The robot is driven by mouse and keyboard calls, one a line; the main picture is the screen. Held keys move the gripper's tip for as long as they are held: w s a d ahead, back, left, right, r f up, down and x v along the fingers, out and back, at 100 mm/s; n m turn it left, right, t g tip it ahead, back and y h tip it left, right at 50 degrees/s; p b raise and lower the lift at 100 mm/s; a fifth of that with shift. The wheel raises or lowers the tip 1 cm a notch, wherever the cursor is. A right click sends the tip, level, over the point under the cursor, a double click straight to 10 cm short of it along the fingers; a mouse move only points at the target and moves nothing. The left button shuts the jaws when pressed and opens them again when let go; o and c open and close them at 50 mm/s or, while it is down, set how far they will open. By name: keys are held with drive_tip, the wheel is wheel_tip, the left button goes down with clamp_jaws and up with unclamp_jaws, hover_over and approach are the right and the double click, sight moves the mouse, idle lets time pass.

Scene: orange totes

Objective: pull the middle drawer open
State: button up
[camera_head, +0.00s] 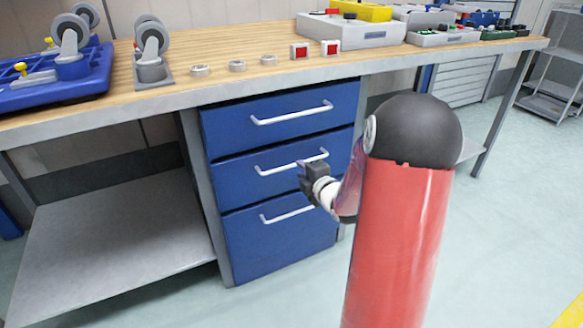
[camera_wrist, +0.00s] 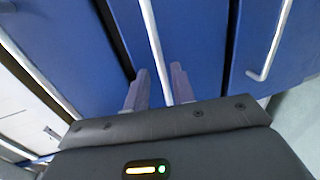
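The blue middle drawer (camera_head: 240,184) sits in the cabinet under the workbench, between the top and bottom drawers. Its front looks about flush with theirs. Its white bar handle (camera_head: 275,166) also shows in the wrist view (camera_wrist: 152,35). My gripper (camera_head: 304,168) is at the right part of this handle and hides some of it in the head view. In the wrist view the two fingers of my gripper (camera_wrist: 160,82) stand apart, one on each side of the handle bar. The bar lies nearer the right finger. I cannot tell whether either finger touches it.
The top drawer (camera_head: 225,128) and bottom drawer (camera_head: 245,243) have similar white handles. The wooden bench top (camera_head: 200,88) overhangs the cabinet. A grey lower shelf (camera_head: 115,235) lies to the left. Open floor (camera_head: 500,220) lies to the right, beyond my arm.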

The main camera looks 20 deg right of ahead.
drive_tip(key=w, duration=0.2)
drive_tip(key=w+f, duration=0.1)
drive_tip(key=w, duration=0.2)
drive_tip(key=shift+w+p, duration=0.15)
drive_tip(key=shift+p, duration=0.15)
clamp_jaws()
